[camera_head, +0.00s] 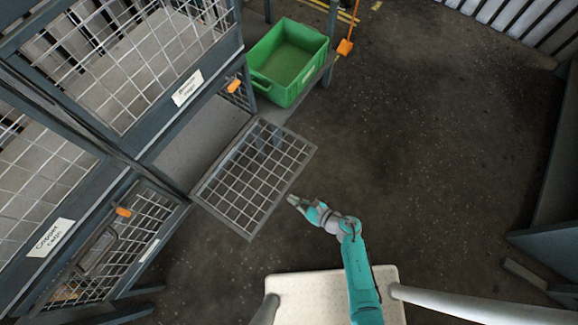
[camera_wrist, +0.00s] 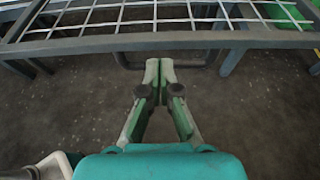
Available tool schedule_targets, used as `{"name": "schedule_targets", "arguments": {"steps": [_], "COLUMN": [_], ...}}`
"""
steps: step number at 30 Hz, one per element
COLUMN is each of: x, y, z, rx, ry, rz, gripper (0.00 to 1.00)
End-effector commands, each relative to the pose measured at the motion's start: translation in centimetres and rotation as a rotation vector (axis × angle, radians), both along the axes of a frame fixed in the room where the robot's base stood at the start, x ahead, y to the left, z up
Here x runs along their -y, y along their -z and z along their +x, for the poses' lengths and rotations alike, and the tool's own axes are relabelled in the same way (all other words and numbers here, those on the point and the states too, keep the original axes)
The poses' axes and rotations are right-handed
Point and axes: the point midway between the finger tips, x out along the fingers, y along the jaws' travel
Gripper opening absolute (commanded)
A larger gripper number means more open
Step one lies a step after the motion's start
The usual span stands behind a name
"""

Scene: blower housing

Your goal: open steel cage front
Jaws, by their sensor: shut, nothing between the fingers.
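The steel cage front (camera_head: 254,177) is a grey-framed wire mesh panel. In the head view it stands folded out from the cage, roughly level, in front of an open compartment (camera_head: 205,140). My gripper (camera_head: 292,200) is just off the panel's outer right edge. In the wrist view the panel's frame (camera_wrist: 120,44) runs across the top, with a dark bar handle (camera_wrist: 200,62) below it. My gripper (camera_wrist: 159,66) is shut and empty, its fingertips at the handle. I cannot tell whether they touch it.
A green bin (camera_head: 288,62) stands on a shelf behind the panel. Other mesh cages with orange latches, such as the lower-left one (camera_head: 124,212), stay closed. A label (camera_head: 187,88) marks the upper cage. The dark floor (camera_head: 430,150) to the right is clear.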

Motion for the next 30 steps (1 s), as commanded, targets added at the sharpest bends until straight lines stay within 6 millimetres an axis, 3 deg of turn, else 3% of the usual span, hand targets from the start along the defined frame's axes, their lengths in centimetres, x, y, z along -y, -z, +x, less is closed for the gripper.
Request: {"name": "schedule_targets", "arguments": {"steps": [9, 22, 30], "x": [-1.9, -2.0, -2.1], "y": [1.0, 1.0, -1.8], "z": [1.4, 1.5, 1.6], "rx": [-0.002, -0.001, 0.002], "ry": [-0.001, 0.0, -0.001], "rz": [0.0, 0.0, 0.0], "gripper": [0.0, 0.0, 0.0]}}
